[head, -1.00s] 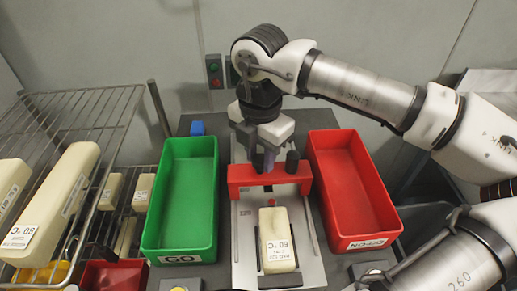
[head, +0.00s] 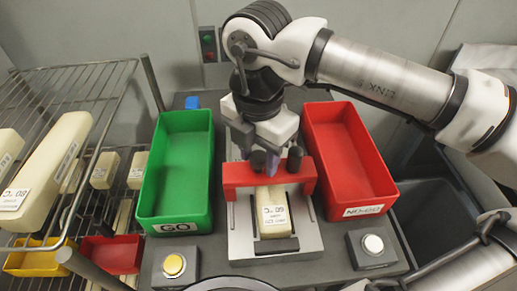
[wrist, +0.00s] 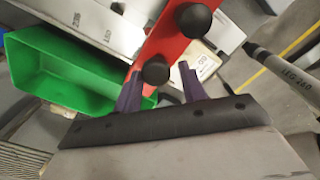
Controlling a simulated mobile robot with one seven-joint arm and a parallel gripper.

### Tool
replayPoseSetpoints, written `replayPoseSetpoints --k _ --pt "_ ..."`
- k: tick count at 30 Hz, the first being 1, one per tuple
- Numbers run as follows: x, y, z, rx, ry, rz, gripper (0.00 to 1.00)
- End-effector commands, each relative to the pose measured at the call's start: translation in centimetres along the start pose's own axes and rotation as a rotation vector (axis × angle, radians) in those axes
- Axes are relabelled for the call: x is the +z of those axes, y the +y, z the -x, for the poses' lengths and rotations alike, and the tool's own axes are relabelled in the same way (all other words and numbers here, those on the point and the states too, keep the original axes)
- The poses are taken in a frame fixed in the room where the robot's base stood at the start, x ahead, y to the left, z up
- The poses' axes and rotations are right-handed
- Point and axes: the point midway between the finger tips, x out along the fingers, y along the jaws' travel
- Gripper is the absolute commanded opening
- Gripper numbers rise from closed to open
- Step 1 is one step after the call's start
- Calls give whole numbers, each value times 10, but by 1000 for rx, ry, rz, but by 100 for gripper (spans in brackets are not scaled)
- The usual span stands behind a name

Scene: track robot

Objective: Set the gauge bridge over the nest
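The gauge bridge (head: 240,178) is a red bar with legs and black knobs. My gripper (head: 271,166) is above the bridge from behind. I cannot tell whether the bridge's feet touch the plate.
A green GO bin (head: 146,190) stands left of the nest and a red NO-GO bin (head: 390,195) right. Yellow (head: 174,265) and white (head: 372,244) buttons sit in front. A wire rack (head: 75,90) with cream blocks is at far left. The bins leave narrow side room.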

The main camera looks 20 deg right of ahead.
Motion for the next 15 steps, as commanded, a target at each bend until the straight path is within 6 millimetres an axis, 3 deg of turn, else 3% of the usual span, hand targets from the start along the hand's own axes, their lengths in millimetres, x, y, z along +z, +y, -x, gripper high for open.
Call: replayPoseSetpoints --k 10,15 --pt "1 1 1 5 -2 -3 52" --pt "2 1 14 6 -4 -3 52"
